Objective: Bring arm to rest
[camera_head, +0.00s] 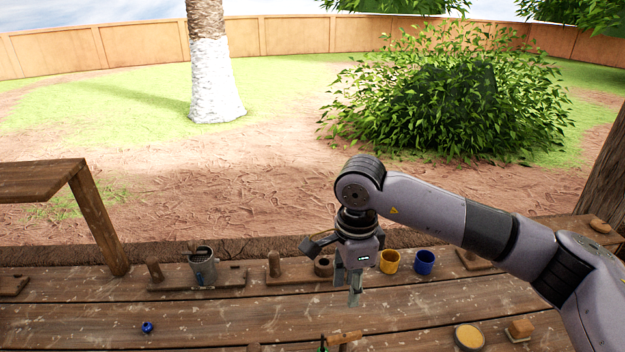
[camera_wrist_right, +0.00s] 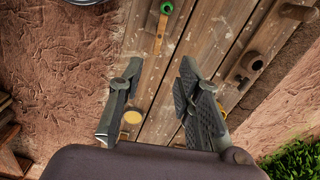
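My right arm reaches in from the right in the head view. Its gripper (camera_head: 355,298) points down above the wooden workbench (camera_head: 240,315). The right wrist view shows the two fingers of this gripper (camera_wrist_right: 158,66) spread apart, with nothing between them but bench planks lower down. My left arm and gripper are not in view.
A metal tool cup (camera_head: 202,268), yellow mug (camera_head: 389,262) and blue mug (camera_head: 424,263) stand along the bench's back. A small blue object (camera_head: 147,328) lies front left. A wooden-handled tool (camera_head: 345,338), yellow-topped round container (camera_head: 468,337) and wooden block (camera_head: 521,328) are in front.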

